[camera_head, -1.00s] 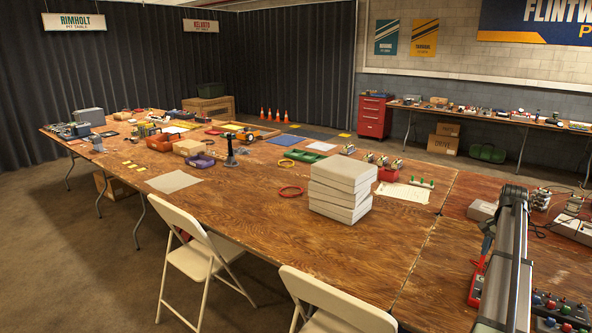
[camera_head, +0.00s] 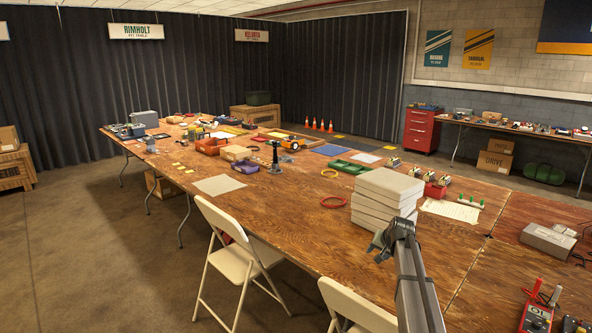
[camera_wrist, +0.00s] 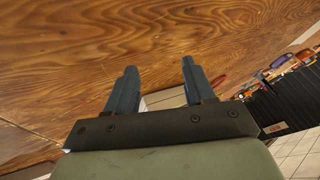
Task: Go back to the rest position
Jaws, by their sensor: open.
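My gripper (camera_head: 379,246) is at the end of my arm, in front of the white box stack (camera_head: 386,196) in the head view. In the wrist view my gripper (camera_wrist: 157,85) has its two dark fingers spread apart, with nothing between them. The wooden table (camera_wrist: 120,40) fills much of the wrist view behind the fingers. I cannot tell how high my gripper is above the table.
Several white boxes are stacked beside my gripper. Two folding chairs (camera_head: 238,256) stand along the near side of the table (camera_head: 300,230). A red ring (camera_head: 333,202) lies left of the stack. A red meter (camera_head: 536,315) is at the lower right.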

